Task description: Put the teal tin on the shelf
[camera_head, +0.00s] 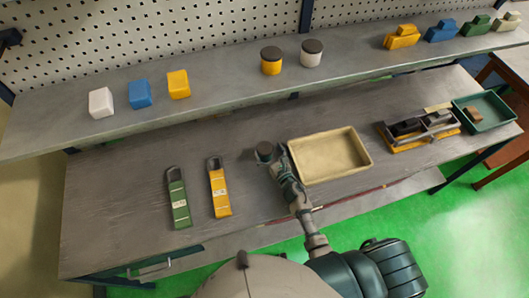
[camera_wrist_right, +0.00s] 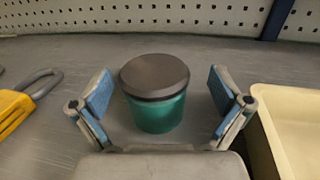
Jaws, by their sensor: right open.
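The teal tin (camera_wrist_right: 155,108) stands upright on the workbench with its dark grey lid on. In the head view the tin (camera_head: 264,151) shows mostly as a dark lid, just left of the cream tray. My right gripper (camera_head: 275,157) is at the tin. In the right wrist view the two blue-padded fingers of my right gripper (camera_wrist_right: 160,98) are spread wide on either side of the tin, with gaps between pads and tin. The shelf (camera_head: 225,98) runs along the back above the bench. A yellow tin (camera_head: 271,61) and a white tin (camera_head: 311,53) stand on it. My left gripper is not in view.
The cream tray (camera_head: 294,176) lies close right of my right gripper. A green tool (camera_head: 178,200) and a yellow tool (camera_head: 219,188) lie to the left. White, blue and yellow blocks stand on the shelf's left. Shelf space beside the tins is clear.

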